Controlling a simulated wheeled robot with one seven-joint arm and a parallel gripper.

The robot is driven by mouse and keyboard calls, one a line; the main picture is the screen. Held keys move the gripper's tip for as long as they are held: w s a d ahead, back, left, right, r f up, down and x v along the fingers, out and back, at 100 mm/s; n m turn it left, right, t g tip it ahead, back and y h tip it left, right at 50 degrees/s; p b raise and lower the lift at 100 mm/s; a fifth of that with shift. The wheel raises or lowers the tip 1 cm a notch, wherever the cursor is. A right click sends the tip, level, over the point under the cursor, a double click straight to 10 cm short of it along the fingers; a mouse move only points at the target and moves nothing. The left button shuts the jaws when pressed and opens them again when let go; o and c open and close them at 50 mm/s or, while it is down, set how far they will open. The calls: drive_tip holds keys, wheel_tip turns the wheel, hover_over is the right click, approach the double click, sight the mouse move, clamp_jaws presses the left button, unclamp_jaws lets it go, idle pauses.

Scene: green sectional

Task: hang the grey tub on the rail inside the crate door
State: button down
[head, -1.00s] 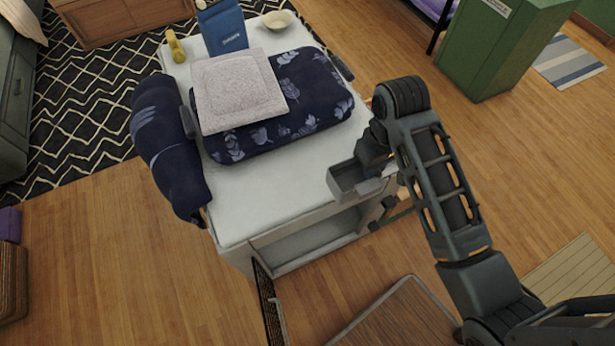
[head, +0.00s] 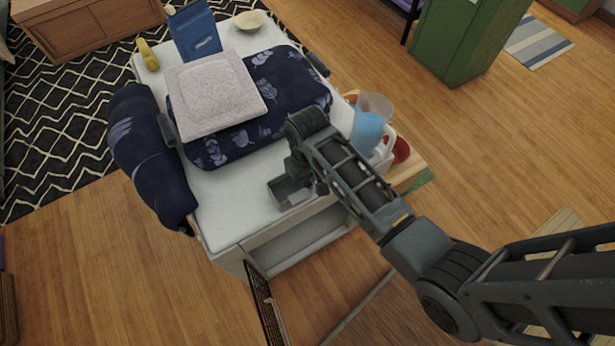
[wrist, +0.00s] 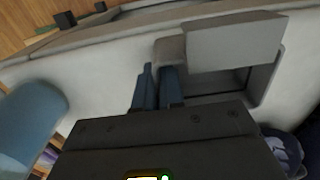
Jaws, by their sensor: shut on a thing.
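The grey tub (head: 283,194) is a small open box in the head view, above the front part of the white crate (head: 228,205). My gripper (head: 304,180) is shut on the tub's side, partly hidden by my arm. In the wrist view the two fingers (wrist: 158,84) pinch the edge of the tub (wrist: 236,42), whose hollow faces the camera. The crate door (head: 262,300) hangs open at the crate's front left, a dark mesh panel seen nearly edge-on. A pale bar, likely the rail (head: 277,326), shows along it.
A navy patterned cushion (head: 290,90) with a pale pad (head: 213,92) covers much of the crate top. A navy roll (head: 150,150) lies at its left edge. Wooden floor is open at the front left.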

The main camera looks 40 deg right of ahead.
drive_tip(key=shift+f, duration=0.2)
drive_tip(key=c, duration=1.7)
unclamp_jaws()
drive_tip(key=o, duration=0.5)
drive_tip(key=shift+c, duration=0.2)
wheel_tip(320, 180, up, 12)
drive_tip(key=shift+r, duration=0.1)
